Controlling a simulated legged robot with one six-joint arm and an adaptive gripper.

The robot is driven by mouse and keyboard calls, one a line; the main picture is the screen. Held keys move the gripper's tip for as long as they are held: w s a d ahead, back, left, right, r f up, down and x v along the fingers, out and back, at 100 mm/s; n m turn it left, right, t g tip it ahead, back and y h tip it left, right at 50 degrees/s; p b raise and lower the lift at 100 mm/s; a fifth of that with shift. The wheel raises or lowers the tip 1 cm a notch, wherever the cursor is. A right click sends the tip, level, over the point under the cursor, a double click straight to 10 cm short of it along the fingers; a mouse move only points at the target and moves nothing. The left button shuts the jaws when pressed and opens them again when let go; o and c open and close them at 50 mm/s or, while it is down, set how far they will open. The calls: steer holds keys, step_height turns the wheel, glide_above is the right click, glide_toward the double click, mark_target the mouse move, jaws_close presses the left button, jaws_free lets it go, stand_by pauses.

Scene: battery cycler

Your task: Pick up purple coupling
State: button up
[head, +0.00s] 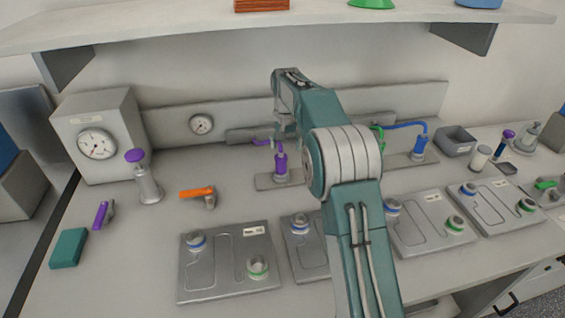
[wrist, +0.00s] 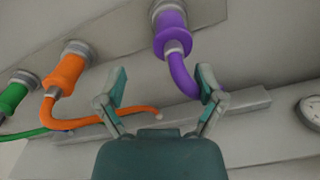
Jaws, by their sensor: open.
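The purple coupling (head: 281,164) stands upright on a grey base strip near the back wall, with a curved purple hose (head: 262,141) at its top. In the wrist view the purple coupling (wrist: 172,32) shows at top centre, its hose bending towards the right finger. My gripper (wrist: 162,76) is open, its two teal fingers spread and empty. The coupling body lies beyond the fingertips; the hose passes close to the right finger, and I cannot tell if they touch. In the head view my gripper (head: 283,132) hangs just above the coupling, partly hidden by my arm.
Orange (wrist: 66,74) and green (wrist: 14,94) couplings stand beside the purple one; a blue coupling (head: 419,142) is farther right. A grey gauge box (head: 118,108) and purple-topped valve (head: 148,184) are at left. Metal plates (head: 228,282) line the front. A shelf (head: 190,27) hangs above.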

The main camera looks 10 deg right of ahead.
mark_target(280, 164)
steer(key=a+f, duration=0.1)
steer(key=f, duration=0.1)
steer(key=a+f, duration=0.1)
steer(key=f, duration=0.1)
steer(key=shift+s+a, duration=0.3)
steer(key=shift+d+f, duration=0.25)
steer(key=shift+f, duration=0.75)
steer(key=shift+d+f, duration=0.15)
steer(key=shift+d, duration=0.35)
steer(key=c, duration=0.4)
steer(key=shift+a, duration=0.45)
jaws_close()
